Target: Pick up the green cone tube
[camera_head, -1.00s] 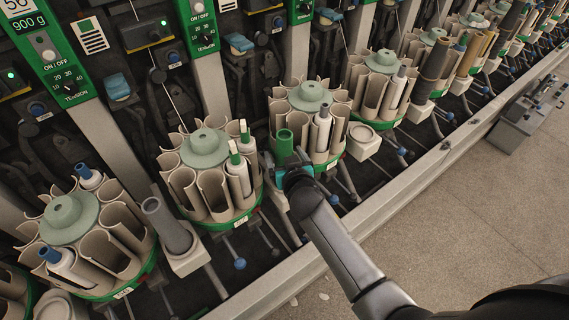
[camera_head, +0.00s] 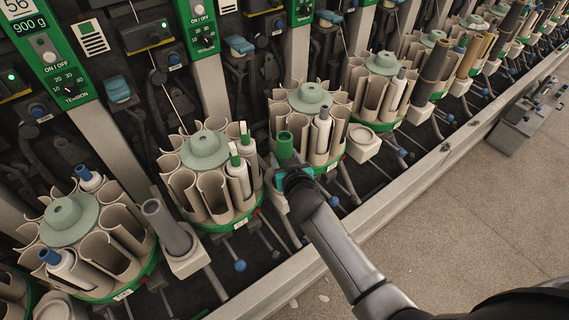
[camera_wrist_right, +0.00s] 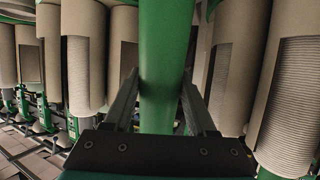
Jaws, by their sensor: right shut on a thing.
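The green cone tube (camera_head: 285,146) stands upright beside the front of a round carousel magazine (camera_head: 318,156). It also fills the middle of the right wrist view (camera_wrist_right: 166,60), running upright between the two fingers. My right gripper (camera_head: 290,170) is shut on the green cone tube, low on its visible length; its fingers (camera_wrist_right: 165,105) lie on both sides of the tube. The lower end of the tube is hidden behind the gripper. My left gripper is not in view.
Several carousels with beige pockets stand in a row, one just left (camera_head: 206,150) of my gripper. Some pockets hold white tubes with green tips (camera_head: 238,165). A grey cone (camera_head: 165,225) stands at the lower left. A metal rail (camera_head: 400,200) runs along the front; the floor beyond is mostly open.

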